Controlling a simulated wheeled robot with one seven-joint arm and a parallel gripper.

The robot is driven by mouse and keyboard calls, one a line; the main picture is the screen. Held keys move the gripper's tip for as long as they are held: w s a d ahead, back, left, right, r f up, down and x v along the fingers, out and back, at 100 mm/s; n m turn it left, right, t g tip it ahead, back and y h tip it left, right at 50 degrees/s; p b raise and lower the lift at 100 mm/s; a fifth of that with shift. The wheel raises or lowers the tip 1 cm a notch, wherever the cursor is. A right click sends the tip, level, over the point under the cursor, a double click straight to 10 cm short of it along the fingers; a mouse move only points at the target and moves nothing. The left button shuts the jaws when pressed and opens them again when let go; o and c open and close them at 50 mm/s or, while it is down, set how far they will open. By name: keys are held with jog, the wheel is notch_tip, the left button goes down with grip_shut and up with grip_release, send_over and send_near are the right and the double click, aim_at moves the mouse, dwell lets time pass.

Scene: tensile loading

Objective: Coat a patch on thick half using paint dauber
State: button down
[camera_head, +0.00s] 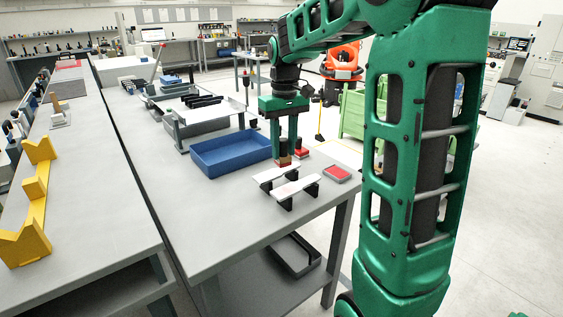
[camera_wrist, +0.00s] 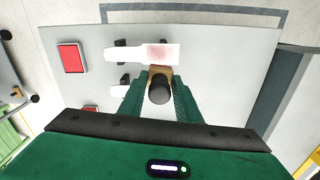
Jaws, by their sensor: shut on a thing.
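My gripper (camera_head: 284,146) is shut on the paint dauber (camera_wrist: 159,90), which has a black round handle and a tan block. The dauber is upright over the table, beside the specimens in the head view. In the wrist view its block meets the lower edge of a white flat specimen (camera_wrist: 112,55) in the picture; whether they touch I cannot tell. A pale reddish patch (camera_wrist: 157,54) shows on this specimen's wider right half. The specimen (camera_head: 300,186) rests on black supports in the head view. A second white specimen (camera_head: 268,176) lies behind it, partly hidden by my gripper in the wrist view.
A red pad in a grey frame (camera_head: 337,173) lies right of the specimens, and in the wrist view (camera_wrist: 71,57). Another red item (camera_head: 302,153) stands behind. A blue tray (camera_head: 215,168) is on the left. The table's near left is clear.

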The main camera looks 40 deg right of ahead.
jog(key=shift+a, duration=0.4)
jog(key=shift+s+f, duration=0.1)
jog(key=shift+f, duration=0.05)
